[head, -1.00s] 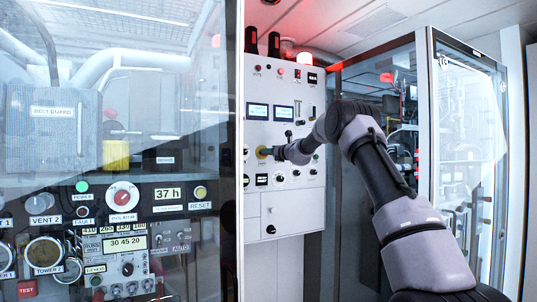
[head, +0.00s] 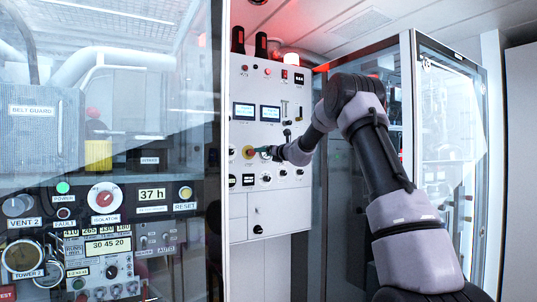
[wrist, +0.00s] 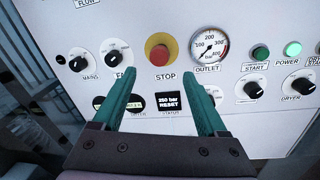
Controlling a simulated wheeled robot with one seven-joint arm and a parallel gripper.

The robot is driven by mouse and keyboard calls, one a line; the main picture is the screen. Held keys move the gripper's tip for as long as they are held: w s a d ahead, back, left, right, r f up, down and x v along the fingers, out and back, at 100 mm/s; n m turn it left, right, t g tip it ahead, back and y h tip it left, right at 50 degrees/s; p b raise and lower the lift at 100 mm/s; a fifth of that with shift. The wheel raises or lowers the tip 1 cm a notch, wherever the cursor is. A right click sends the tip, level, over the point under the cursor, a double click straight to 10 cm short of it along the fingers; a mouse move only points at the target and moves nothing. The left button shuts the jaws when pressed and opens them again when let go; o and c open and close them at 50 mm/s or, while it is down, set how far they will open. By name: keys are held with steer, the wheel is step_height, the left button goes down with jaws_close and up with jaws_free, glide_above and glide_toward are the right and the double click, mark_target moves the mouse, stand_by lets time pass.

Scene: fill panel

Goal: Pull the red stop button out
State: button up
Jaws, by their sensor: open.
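The red stop button (wrist: 160,56) sits on a yellow round base on the white panel, above the label STOP, in the wrist view. In the head view the yellow base (head: 248,152) shows at the left of the panel. My gripper (wrist: 160,75) is open, with green fingers pointing at the panel. The fingertips lie either side of and just below the button in the picture, with nothing between them. I cannot tell how far they are from the panel. In the head view my gripper (head: 268,150) is just right of the yellow base.
An OUTLET gauge (wrist: 208,45) is right of the button and a black knob (wrist: 117,53) is left of it. A 250 bar RESET display (wrist: 172,102) sits below. A glass cabinet (head: 450,150) stands at the right and a glazed panel (head: 110,120) at the left.

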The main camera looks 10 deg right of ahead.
steer(key=shift+v, duration=1.6)
steer(key=s+a+r+n+g, duration=0.1)
steer(key=s+a+n+g, duration=0.15)
steer(key=s+n, duration=0.5)
steer(key=s+a+r+n+g+y, duration=0.1)
steer(key=s+a+n+g, duration=0.2)
steer(key=s, duration=0.8)
steer(key=s+a+r+n+g, duration=0.1)
steer(key=s+a+n, duration=0.2)
steer(key=s+n, duration=0.5)
steer(key=s+d+f+n+g+h, duration=0.1)
steer(key=s+d+f+n+h, duration=0.1)
steer(key=s, duration=0.7)
steer(key=s+d+f+n+h, duration=0.2)
steer(key=s+d+f+n, duration=0.2)
steer(key=s, duration=0.6)
steer(key=s+d+f+n+g+h, duration=0.1)
steer(key=s+f+n, duration=0.4)
steer(key=s, duration=0.5)
steer(key=shift+d+f+n+g+h, duration=0.35)
steer(key=shift+d+f+h, duration=0.35)
steer(key=shift+d, duration=0.3)
steer(key=shift+w, duration=0.1)
